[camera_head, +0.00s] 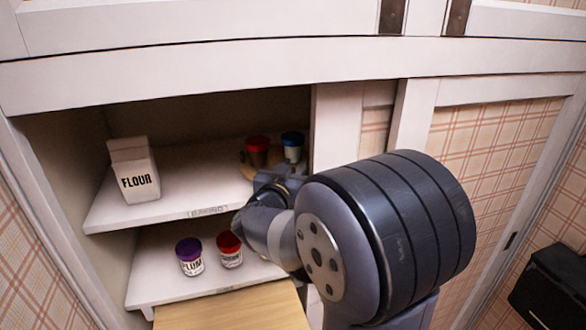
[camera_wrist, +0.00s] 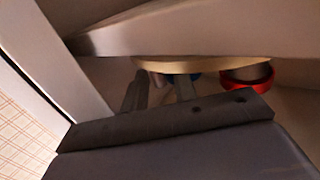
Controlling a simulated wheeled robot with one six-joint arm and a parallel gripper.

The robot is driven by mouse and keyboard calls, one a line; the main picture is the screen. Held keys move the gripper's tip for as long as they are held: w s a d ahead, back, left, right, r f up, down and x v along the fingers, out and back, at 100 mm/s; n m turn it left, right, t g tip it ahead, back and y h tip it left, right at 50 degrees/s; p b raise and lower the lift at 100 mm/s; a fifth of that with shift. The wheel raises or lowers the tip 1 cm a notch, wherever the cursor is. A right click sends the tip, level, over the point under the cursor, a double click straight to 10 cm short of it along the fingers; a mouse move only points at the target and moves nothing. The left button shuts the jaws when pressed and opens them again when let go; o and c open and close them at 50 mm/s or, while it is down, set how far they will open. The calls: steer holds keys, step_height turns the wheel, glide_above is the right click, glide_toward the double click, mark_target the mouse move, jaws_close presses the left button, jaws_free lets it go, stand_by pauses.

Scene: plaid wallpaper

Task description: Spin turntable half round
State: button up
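The turntable (camera_head: 246,171) is a light wooden disc on the upper cupboard shelf, mostly hidden behind my arm and jars. A red-lidded jar (camera_head: 257,150) and a blue-lidded jar (camera_head: 292,146) stand on it. In the wrist view the turntable's edge (camera_wrist: 205,64) shows close ahead, with a red lid (camera_wrist: 247,86) at the right and a bit of blue behind a finger. My gripper (camera_wrist: 160,88) has its two fingers apart with nothing visible between them. Its fingertips are near the turntable's edge; contact cannot be told. In the head view my arm hides the fingers.
A flour carton (camera_head: 134,171) stands on the upper shelf (camera_head: 188,183) at left. A purple-lidded plum jar (camera_head: 189,257) and a red-lidded jar (camera_head: 230,250) stand on the lower shelf. A wooden board (camera_head: 232,311) is below. The cupboard's upright (camera_head: 337,125) is close to my arm.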

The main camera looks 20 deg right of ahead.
steer(key=v, duration=1)
steer(key=shift+s+a+b, duration=0.3)
steer(key=shift+b, duration=0.1)
steer(key=shift+c, duration=0.2)
